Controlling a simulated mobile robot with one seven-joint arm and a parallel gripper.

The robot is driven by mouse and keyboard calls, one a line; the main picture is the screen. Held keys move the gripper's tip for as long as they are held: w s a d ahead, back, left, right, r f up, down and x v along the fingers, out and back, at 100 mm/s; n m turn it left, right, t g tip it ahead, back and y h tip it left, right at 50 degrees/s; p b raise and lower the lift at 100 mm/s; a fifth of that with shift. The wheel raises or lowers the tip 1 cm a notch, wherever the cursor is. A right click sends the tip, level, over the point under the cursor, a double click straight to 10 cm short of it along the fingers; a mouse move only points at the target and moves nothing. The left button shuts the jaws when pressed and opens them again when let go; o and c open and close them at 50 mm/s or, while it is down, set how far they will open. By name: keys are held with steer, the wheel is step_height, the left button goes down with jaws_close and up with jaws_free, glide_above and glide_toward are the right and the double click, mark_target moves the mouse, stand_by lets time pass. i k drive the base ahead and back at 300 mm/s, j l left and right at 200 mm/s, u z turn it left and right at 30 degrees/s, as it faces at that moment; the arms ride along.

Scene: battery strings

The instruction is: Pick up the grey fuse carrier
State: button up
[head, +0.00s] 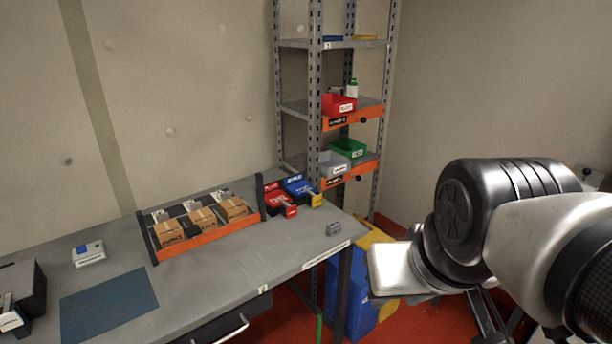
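An orange-fronted rack (208,244) holds several cardboard boxes. A metal shelf (314,100) with bins rises behind. A blue mat (109,305) lies at left. Blue and yellow containers (360,300) stand below the bench's right end.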

mark_target(333, 228)
steer(key=i+l+u, duration=0.15)
steer(key=u, duration=0.25)
steer(key=i+l+u, duration=0.25)
steer(key=u, duration=0.2)
steer(key=i+l+u, duration=0.1)
steer(key=l, duration=0.25)
steer(key=i+l+u, duration=0.1)
steer(key=i+l, duration=0.2)
steer(key=i+l+u, duration=0.1)
steer(key=l, duration=0.3)
steer(key=i+l, duration=0.15)
steer(key=l, duration=0.15)
steer(key=i+l, duration=0.3)
steer(key=l, duration=0.25)
